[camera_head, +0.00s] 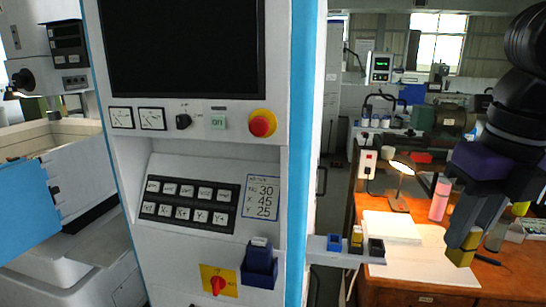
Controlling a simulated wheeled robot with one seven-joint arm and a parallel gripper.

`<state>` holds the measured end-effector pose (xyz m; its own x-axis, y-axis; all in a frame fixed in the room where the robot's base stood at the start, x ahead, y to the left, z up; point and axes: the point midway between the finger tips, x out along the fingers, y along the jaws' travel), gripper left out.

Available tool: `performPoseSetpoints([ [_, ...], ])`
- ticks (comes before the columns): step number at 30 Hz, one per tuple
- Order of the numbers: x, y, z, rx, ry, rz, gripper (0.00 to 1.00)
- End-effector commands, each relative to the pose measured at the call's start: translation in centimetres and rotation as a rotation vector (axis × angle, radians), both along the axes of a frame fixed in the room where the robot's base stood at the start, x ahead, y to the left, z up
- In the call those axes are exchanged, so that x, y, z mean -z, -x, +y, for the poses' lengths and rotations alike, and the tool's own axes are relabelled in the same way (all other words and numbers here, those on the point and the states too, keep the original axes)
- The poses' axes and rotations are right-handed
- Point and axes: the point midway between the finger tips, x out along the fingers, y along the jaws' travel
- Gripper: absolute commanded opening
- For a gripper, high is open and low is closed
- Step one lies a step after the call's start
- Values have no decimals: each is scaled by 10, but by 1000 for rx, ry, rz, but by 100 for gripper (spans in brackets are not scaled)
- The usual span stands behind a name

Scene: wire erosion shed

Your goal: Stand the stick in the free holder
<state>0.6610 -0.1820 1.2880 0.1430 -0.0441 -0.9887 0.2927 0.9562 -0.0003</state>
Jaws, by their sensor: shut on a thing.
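My gripper (466,232) hangs at the right, pointing down, shut on a small yellow block-like thing (460,257) that seems to be the stick. The fingers hide its upper part. On a narrow grey ledge (342,257) beside the machine stand a blue holder (334,243), a yellow and dark piece (356,242) and a black holder (376,247). They are too small to tell for sure which is empty. A dark blue holder (259,275) on the machine's front has a dark blue piece in it. The stick is right of the ledge, apart from it.
The machine's control panel (215,155), with a red knob (262,123), fills the left and middle. Behind the ledge is a wooden desk (420,291) with a lit lamp (400,185), white paper (420,262) and a pink bottle (440,199).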

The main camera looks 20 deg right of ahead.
Motion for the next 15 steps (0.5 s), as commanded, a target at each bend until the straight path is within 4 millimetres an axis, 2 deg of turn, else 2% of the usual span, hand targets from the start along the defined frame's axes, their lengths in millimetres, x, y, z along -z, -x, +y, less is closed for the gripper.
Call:
performPoseSetpoints([
  [7,1,-13,4,-276,-2,0,0],
  [15,17,-36,9,-712,-2,2,0],
])
